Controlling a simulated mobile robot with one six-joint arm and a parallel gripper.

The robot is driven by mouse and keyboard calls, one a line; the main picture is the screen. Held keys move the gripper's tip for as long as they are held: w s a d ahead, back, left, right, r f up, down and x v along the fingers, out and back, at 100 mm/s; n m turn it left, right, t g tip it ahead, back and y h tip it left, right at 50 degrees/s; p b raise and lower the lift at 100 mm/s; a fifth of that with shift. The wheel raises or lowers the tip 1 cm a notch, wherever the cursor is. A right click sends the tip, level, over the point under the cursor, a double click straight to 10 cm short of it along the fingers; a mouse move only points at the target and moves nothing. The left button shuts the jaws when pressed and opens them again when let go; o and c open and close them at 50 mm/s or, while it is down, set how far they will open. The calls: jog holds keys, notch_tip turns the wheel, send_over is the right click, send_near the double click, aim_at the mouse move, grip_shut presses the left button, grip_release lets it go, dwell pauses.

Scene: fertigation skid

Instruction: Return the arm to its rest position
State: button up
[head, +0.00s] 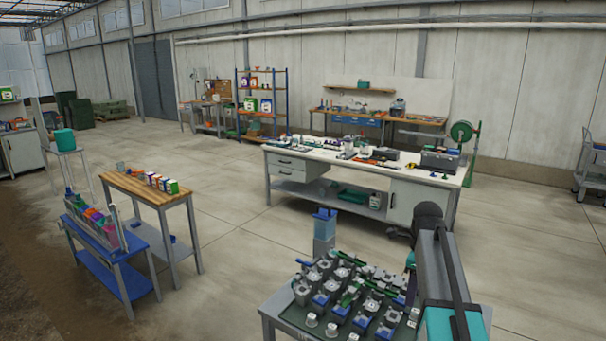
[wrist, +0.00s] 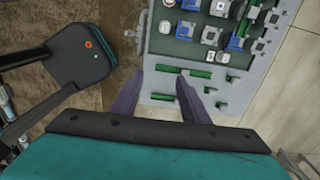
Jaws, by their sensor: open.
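My gripper (wrist: 160,74) shows in the wrist view with its two dark purple fingers spread apart and nothing between them. It points down over the near edge of a grey bench (wrist: 155,40) that bears rows of grey and blue valve-like fittings. A green bar (wrist: 172,69) on the bench lies just beyond the fingertips in the picture; I cannot tell the height between them. In the head view my arm stands at the lower right, beside the same bench (head: 270,318). My fingers are not clearly seen there.
Open concrete floor (head: 225,285) lies between.

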jog(key=s+a+f+n+g, duration=0.1)
jog(key=s+a+f+n, duration=0.25)
jog(key=f, duration=0.65)
jog(key=s+a+f+n+g, duration=0.15)
jog(key=s+f+n, duration=0.3)
jog(key=f, duration=0.55)
jog(key=s+a+f+n, duration=0.3)
jog(key=s+a+f, duration=0.15)
jog(key=f, duration=0.55)
jog(key=s+a+f+n+g, duration=0.25)
jog(key=s+f+n, duration=0.55)
jog(key=s, duration=0.6)
jog(key=s+a+f+n+g, duration=0.1)
jog(key=s+a+f+n, duration=0.35)
jog(key=s+f, duration=0.8)
notch_tip(320, 180, down, 8)
jog(key=s+d+n+b, duration=0.1)
jog(key=s+b, duration=0.1)
jog(key=b, duration=0.8)
jog(key=shift+d+r, duration=0.25)
jog(key=shift+d, duration=0.1)
